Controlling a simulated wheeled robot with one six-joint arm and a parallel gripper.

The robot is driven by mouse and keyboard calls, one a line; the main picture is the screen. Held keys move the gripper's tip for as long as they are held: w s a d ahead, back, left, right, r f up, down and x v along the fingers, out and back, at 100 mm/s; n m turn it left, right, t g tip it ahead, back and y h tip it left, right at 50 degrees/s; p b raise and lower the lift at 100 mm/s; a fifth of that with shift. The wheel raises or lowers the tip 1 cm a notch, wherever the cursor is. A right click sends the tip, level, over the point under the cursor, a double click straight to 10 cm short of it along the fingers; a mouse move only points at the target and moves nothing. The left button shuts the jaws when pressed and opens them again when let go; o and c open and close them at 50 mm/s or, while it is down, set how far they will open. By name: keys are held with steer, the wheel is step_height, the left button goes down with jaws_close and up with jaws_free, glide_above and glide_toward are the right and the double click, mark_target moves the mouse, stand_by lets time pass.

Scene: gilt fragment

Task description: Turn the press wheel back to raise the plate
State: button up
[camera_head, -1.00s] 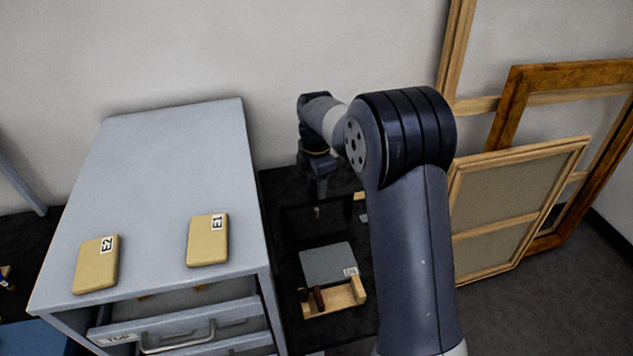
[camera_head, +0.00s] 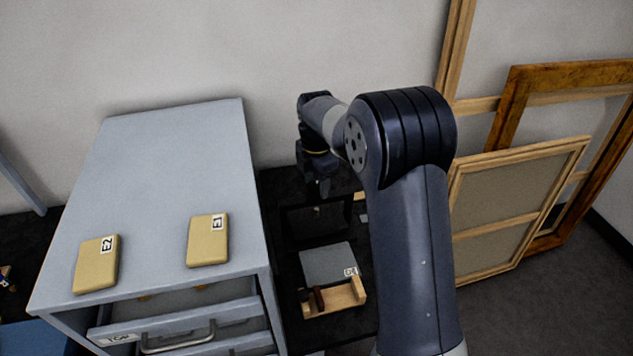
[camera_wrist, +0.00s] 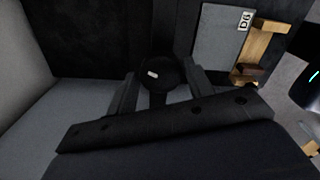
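The press is a dark frame (camera_head: 300,222) on the black surface right of the grey cabinet, partly hidden by my arm. In the wrist view its wheel looks like a round black knob (camera_wrist: 160,80) with a small white mark. My gripper (camera_wrist: 160,82) has one finger on each side of the wheel. The fingers stand apart with the wheel between them; I cannot tell whether they touch it. In the head view my gripper (camera_head: 325,187) points down above the press. The press plate cannot be made out clearly.
A grey panel (camera_head: 328,262) with a label and a wooden holder (camera_head: 340,298) lie in front of the press. The grey cabinet (camera_head: 170,150) carries tan blocks E1 (camera_head: 207,245) and E2 (camera_head: 94,270). Wooden frames (camera_head: 515,210) lean at the right.

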mark_target(316, 185)
steer(key=o, duration=0.3)
step_height(316, 185, up, 11)
steer(key=shift+f+b, duration=0.1)
steer(key=shift+b, duration=0.65)
steer(key=shift+f, duration=0.15)
step_height(316, 185, down, 11)
steer(key=shift+r+p, duration=0.15)
steer(key=shift+p, duration=0.6)
